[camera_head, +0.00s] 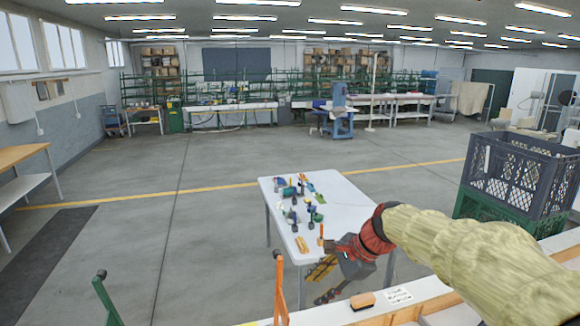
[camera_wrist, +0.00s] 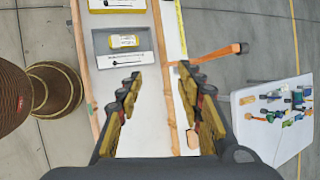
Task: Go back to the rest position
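My gripper (camera_head: 318,283) reaches out past the white bench with the wooden edge, at the lower middle of the head view. In the wrist view my gripper (camera_wrist: 157,97) has its two yellow-padded fingers wide apart, with nothing between them. Below them is the pale bench top (camera_wrist: 145,132). The gripper is open and empty. A small wooden block or brush (camera_head: 362,300) lies on the bench to the right of the gripper, beside a printed card (camera_head: 398,295).
A white table (camera_head: 335,192) with several small tools stands just beyond the gripper. The wrist view shows a grey tray (camera_wrist: 102,45) with a yellow item.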

